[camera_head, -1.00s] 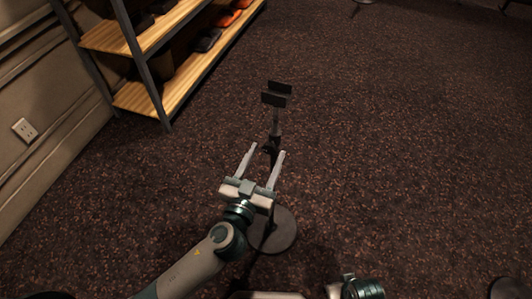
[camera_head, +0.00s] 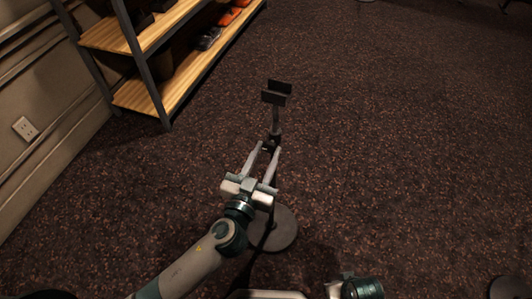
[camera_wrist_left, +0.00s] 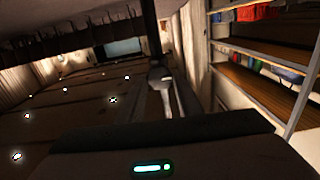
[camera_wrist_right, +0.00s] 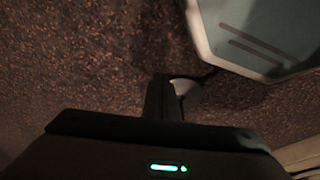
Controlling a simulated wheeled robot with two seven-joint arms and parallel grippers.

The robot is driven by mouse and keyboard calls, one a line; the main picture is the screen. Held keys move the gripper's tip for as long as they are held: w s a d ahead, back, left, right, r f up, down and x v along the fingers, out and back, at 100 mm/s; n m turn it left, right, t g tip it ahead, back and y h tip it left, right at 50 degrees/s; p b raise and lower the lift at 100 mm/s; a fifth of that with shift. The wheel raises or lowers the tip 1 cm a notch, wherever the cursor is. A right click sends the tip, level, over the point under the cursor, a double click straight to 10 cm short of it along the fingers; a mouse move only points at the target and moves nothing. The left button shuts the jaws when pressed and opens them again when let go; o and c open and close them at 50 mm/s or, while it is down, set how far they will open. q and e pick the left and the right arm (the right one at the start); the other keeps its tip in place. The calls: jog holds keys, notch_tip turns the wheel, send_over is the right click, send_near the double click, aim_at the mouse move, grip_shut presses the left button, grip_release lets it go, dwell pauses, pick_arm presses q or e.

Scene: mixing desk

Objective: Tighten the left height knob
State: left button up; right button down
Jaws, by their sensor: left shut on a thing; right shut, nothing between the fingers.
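A dark stand has a round base (camera_head: 276,234), a thin upright post (camera_head: 276,119) and a bracket (camera_head: 277,93) at its top. The left height knob (camera_head: 268,149) is a small dark part on the post, mostly hidden between my fingers. My left gripper (camera_head: 269,149) is shut on it, its fingers reaching along the post from the near side. In the left wrist view the fingers (camera_wrist_left: 163,78) meet just below the dark post (camera_wrist_left: 148,28). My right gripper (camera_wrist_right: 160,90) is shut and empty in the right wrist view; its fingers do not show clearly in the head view.
A metal rack with wooden shelves (camera_head: 160,90) stands at the upper left beside the wall (camera_head: 40,160). Dark carpet (camera_head: 400,140) is clear to the right of the stand. A dark round thing (camera_head: 504,288) shows at the lower right edge.

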pick_arm(q)
jog(key=shift+m, duration=1)
jog(key=shift+m+p, duration=0.4)
jog(key=shift+m, duration=0.8)
jog(key=shift+d+m, duration=0.1)
jog(key=shift+m, duration=0.9)
jog(key=m+p, duration=0.1)
jog(key=m, duration=0.1)
jog(key=shift+m, duration=0.4)
jog(key=m+p, duration=0.1)
jog(key=m, duration=0.7)
jog(key=shift+d+f+p, duration=0.1)
jog(key=shift+f+p, duration=0.05)
jog(key=shift+p, duration=0.25)
jog(key=shift+m, duration=0.3)
pick_arm(e)
notch_tip(320, 180, down, 10)
jog(key=s+d, duration=0.1)
jog(key=s, duration=0.2)
jog(key=shift+r, duration=0.2)
jog(key=shift+w, duration=0.1)
